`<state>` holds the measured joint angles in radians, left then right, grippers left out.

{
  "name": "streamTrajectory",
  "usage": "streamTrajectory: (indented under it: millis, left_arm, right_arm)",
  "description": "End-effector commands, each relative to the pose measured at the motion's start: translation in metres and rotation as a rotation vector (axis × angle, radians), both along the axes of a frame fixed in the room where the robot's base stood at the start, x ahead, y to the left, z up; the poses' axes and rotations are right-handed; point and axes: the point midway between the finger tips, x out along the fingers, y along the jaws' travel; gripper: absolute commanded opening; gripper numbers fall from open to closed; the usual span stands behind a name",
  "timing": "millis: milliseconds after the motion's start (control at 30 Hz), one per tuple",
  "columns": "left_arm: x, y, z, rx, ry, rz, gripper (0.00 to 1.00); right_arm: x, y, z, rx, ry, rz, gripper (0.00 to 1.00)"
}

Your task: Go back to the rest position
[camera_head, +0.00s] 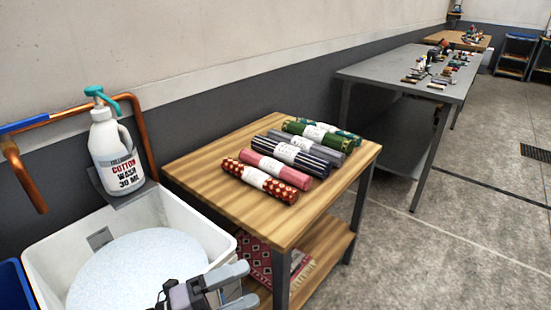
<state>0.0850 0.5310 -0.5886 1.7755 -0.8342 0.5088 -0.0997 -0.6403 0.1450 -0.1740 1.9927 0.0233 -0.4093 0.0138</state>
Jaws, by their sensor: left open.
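My left gripper (236,285) shows at the bottom of the head view, in front of the right rim of a white tub (213,228). Its grey fingers point right and are apart, with nothing between them. My right gripper is out of view. No task object is named.
A wooden table (210,163) holds several rolled rugs (290,150), with folded patterned cloth (258,258) on its lower shelf. Pale blue water or foam (140,268) fills the tub. A wash bottle (115,155) stands behind it. A grey table (385,75) stands farther back; floor (450,220) at right is clear.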

Motion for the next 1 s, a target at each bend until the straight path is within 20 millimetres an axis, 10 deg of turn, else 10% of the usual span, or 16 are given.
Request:
streamTrajectory:
  millis: [267, 667, 700, 1000]
  left_arm:
    - [0.002, 0.061, -0.107, -0.474, 0.634, 0.543, 0.84]
    - [-0.114, 0.124, -0.285, -0.829, 1.489, 1.088, 0.84]
    - [-0.107, 0.124, -0.255, -0.824, 1.464, 1.075, 0.84]
    - [-0.109, 0.129, -0.196, -0.812, 1.442, 1.081, 0.84]
  right_arm:
    - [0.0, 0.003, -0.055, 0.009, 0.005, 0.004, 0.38]
    - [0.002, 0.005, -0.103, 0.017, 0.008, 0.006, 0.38]
    - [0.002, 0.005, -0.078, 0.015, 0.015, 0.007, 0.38]
    - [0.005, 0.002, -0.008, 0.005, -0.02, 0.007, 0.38]
